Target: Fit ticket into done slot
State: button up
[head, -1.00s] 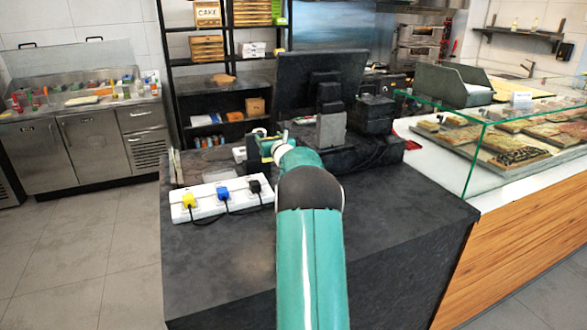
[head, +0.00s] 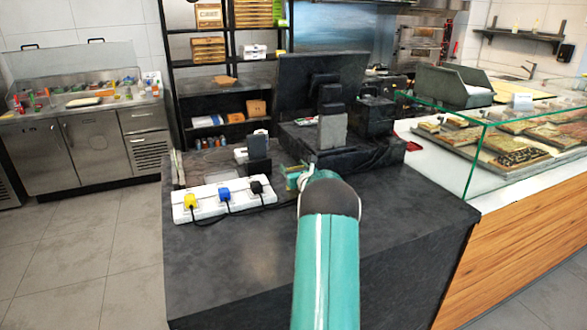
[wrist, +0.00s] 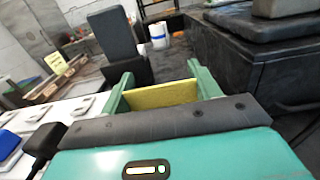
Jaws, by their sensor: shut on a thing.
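My gripper (wrist: 160,82) has green fingers shut on a yellow ticket (wrist: 162,95), which spans the gap between them in the wrist view. In the head view my gripper (head: 293,178) is low over the dark counter, right of the power strip, and the ticket is mostly hidden there. In the wrist view a low brown-edged holder (wrist: 82,78) stands ahead to the left, with a small yellow card (wrist: 56,63) upright at it. The card's writing is too small to read, and I cannot tell which part is the done slot. The held ticket is apart from the holder.
A white power strip (head: 214,205) with yellow, blue and black plugs lies left of my gripper. A dark upright device (wrist: 113,36) stands beyond it. A monitor (head: 318,85) on a dark base is behind to the right. The front counter (head: 240,265) is clear.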

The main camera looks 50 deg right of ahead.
jog(key=shift+w+f, duration=0.1)
jog(key=o, duration=0.9)
jog(key=shift+o, duration=0.2)
